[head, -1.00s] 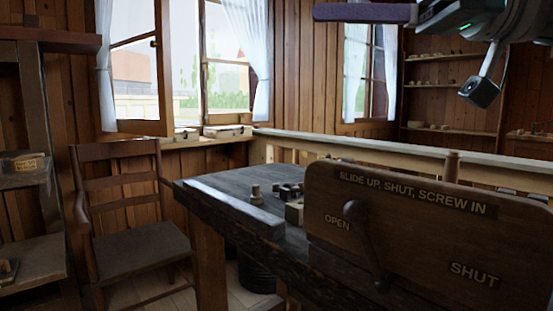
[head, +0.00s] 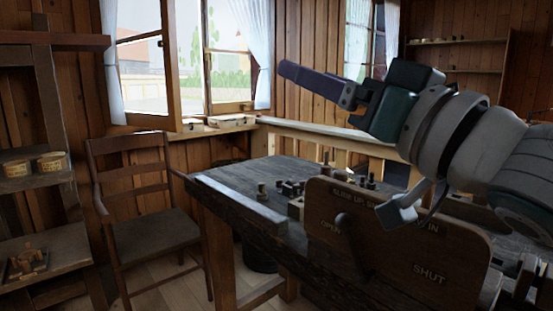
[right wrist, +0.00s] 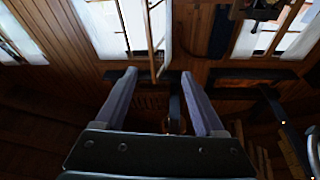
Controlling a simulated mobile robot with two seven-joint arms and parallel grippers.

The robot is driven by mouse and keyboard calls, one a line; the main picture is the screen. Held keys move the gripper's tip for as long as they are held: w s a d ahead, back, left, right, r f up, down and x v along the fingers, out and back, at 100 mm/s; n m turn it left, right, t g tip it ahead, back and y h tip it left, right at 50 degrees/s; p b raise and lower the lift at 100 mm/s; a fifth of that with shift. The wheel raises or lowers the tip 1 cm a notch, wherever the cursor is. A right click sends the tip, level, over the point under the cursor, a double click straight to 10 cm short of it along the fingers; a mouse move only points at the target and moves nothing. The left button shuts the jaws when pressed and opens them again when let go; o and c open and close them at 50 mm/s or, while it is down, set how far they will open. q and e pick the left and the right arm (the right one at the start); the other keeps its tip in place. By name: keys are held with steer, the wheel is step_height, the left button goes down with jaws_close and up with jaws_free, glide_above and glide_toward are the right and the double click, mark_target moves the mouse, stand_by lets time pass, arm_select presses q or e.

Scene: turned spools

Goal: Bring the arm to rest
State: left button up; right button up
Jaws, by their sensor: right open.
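My right gripper (head: 290,70) is raised in the air above the workbench in the head view, its purple fingers pointing left toward the window. In the head view the fingers overlap. In the right wrist view the two fingers (right wrist: 159,73) stand wide apart with nothing held between them. My right arm comes in from the right edge and passes in front of the bench and the upper right of the wooden sign board (head: 385,248). My left gripper does not show.
The dark workbench (head: 240,205) carries several small turned pieces (head: 290,188). A wooden chair (head: 150,230) stands left of it, and shelves (head: 45,185) line the left edge. A railing (head: 330,140) runs behind. The air left of the gripper, before the window, is clear.

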steer(key=s+d+f+m+g+h+p, duration=0.2)
steer(key=s+d+f+g+h+p, duration=0.2)
steer(key=s+d+f+h, duration=0.4)
steer(key=s+d+f+m+g+h+p, duration=0.3)
steer(key=s+f+g+p, duration=0.15)
steer(key=s+f, duration=0.35)
steer(key=s+d+n+g+h+p, duration=0.15)
steer(key=s+g, duration=0.35)
steer(key=s, duration=0.9)
arm_select(q)
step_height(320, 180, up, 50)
steer(key=p, duration=3.8)
arm_select(e)
step_height(320, 180, up, 38)
steer(key=shift+w+d+f, duration=0.15)
steer(key=shift+d+f, duration=0.05)
steer(key=shift+d, duration=0.25)
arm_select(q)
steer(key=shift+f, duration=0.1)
arm_select(e)
steer(key=shift+f+y, duration=0.2)
steer(key=shift+y, duration=0.05)
